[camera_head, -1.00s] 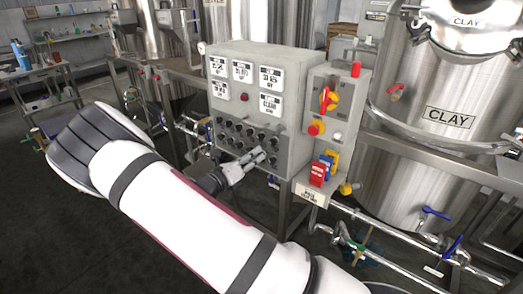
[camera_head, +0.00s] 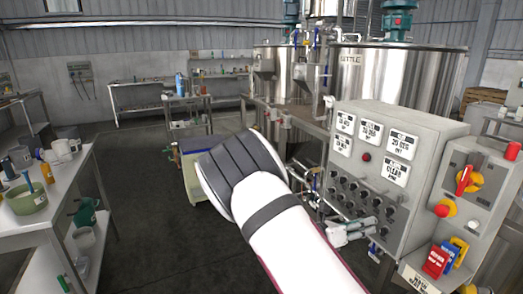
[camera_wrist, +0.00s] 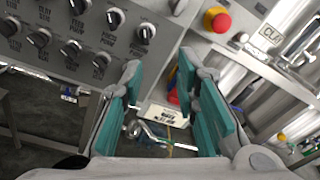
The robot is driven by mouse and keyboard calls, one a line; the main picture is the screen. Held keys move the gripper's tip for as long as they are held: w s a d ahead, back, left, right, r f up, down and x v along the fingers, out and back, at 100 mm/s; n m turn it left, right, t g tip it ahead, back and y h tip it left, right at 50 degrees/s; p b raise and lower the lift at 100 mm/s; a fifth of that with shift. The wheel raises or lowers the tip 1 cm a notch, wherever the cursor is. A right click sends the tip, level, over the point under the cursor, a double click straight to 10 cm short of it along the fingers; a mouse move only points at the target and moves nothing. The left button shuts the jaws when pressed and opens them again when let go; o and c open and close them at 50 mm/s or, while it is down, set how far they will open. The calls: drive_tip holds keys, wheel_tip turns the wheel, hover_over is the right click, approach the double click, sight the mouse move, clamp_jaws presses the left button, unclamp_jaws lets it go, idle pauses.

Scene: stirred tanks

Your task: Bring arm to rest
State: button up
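My gripper (camera_wrist: 165,105) shows in the wrist view with its teal-padded fingers apart and nothing between them. In the head view my gripper (camera_head: 352,230) is small and partly hidden behind my white arm, in front of the lower knobs of the grey control panel (camera_head: 350,165). In the wrist view the panel's black knobs (camera_wrist: 73,48) are at upper left. I cannot tell whether the fingers touch the panel.
The panel's side box has a red-and-yellow switch (camera_head: 466,180) and red and blue tags (camera_head: 437,260). A cluttered table (camera_head: 45,225) is at left. Grey floor (camera_head: 150,240) lies open between.

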drive_tip(key=s+r+m+g+y, duration=0.3)
drive_tip(key=s+r+m+y, duration=0.15)
drive_tip(key=s+m, duration=0.3)
drive_tip(key=s+r+m+g+y, duration=0.3)
drive_tip(key=s+r+m+y, duration=0.15)
drive_tip(key=s+m, duration=0.35)
drive_tip(key=s+a+r+m+t+y, duration=0.3)
drive_tip(key=s+a+r+m+y, duration=0.1)
drive_tip(key=s, duration=0.4)
drive_tip(key=s+a+r+m+t+y, duration=0.2)
drive_tip(key=s+a+r+m, duration=0.4)
drive_tip(key=s+a, duration=0.3)
drive_tip(key=shift+a+m+t+y, duration=0.25)
drive_tip(key=shift+m+t+y, duration=0.2)
drive_tip(key=shift+y, duration=0.45)
drive_tip(key=shift+s, duration=0.1)
